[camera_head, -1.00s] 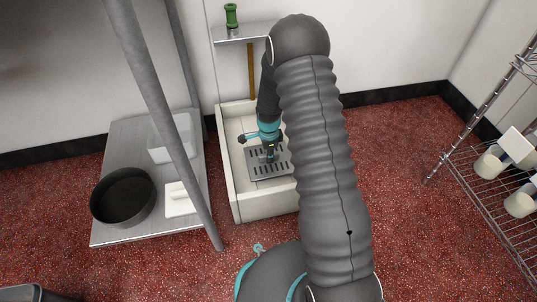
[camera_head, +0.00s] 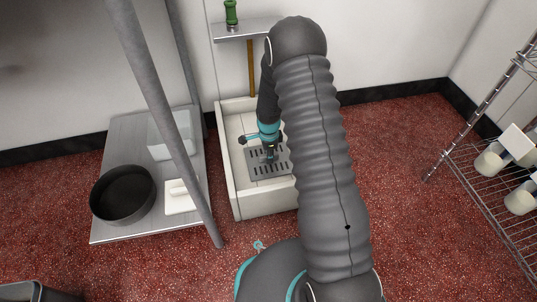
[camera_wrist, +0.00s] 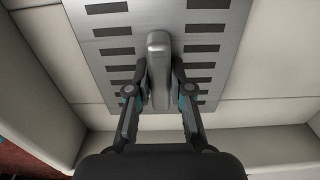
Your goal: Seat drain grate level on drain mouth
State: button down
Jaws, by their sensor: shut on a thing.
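The drain grate (camera_head: 257,169) is a flat grey metal plate with rows of dark slots. It lies inside the pale floor basin in the head view, partly behind my arm. In the wrist view the grate (camera_wrist: 115,50) fills the upper middle, with a rounded grey handle (camera_wrist: 158,60) standing at its centre. My gripper (camera_wrist: 159,88) is shut on this handle, one finger on each side. In the head view my gripper (camera_head: 268,157) is above the grate's middle. The drain mouth is not visible; I cannot tell whether the grate is level or touching the basin floor.
The basin's raised pale walls (camera_head: 226,172) surround the grate. Left of it, a metal shelf (camera_head: 118,228) holds a black pan (camera_head: 123,194), a clear bin and a white block. A wire rack (camera_head: 490,210) is at right.

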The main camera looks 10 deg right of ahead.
jog(key=c, duration=1)
grip_release()
jog(key=shift+o, duration=0.2)
jog(key=shift+r+p, duration=2.3)
jog(key=shift+r, duration=1.7)
